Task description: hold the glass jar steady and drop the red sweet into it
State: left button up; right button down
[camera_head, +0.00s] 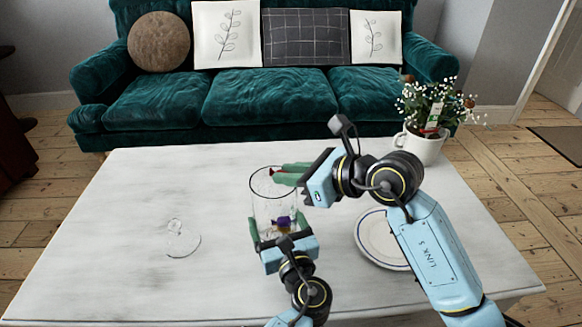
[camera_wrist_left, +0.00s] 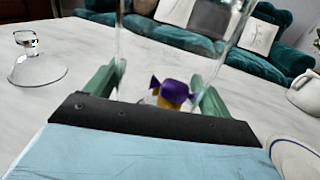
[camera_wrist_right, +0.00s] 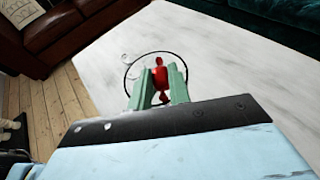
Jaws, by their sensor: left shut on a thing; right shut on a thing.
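The clear glass jar (camera_head: 272,205) stands upright on the white table, with a purple and gold sweet (camera_head: 283,222) inside. My left gripper (camera_head: 282,236) is shut on the jar low down, a green finger on each side; the purple sweet also shows through the glass in the left wrist view (camera_wrist_left: 172,92). My right gripper (camera_head: 290,174) is shut on the red sweet (camera_wrist_right: 160,77), between its green fingertips. In the right wrist view the sweet appears within the circle of the jar's rim (camera_wrist_right: 132,88). In the head view the fingers mostly hide it, over the jar's mouth.
The glass lid (camera_head: 183,240) lies on the table (camera_head: 130,215) left of the jar. A white plate with a blue line (camera_head: 372,242) lies to the right, partly behind my right arm. A potted plant (camera_head: 425,147) stands at the back right. The table's left side is mostly clear.

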jog(key=c, duration=1.2)
grip_release()
jog(key=shift+c, duration=0.2)
jog(key=v, duration=1.2)
jog(key=shift+r, duration=0.1)
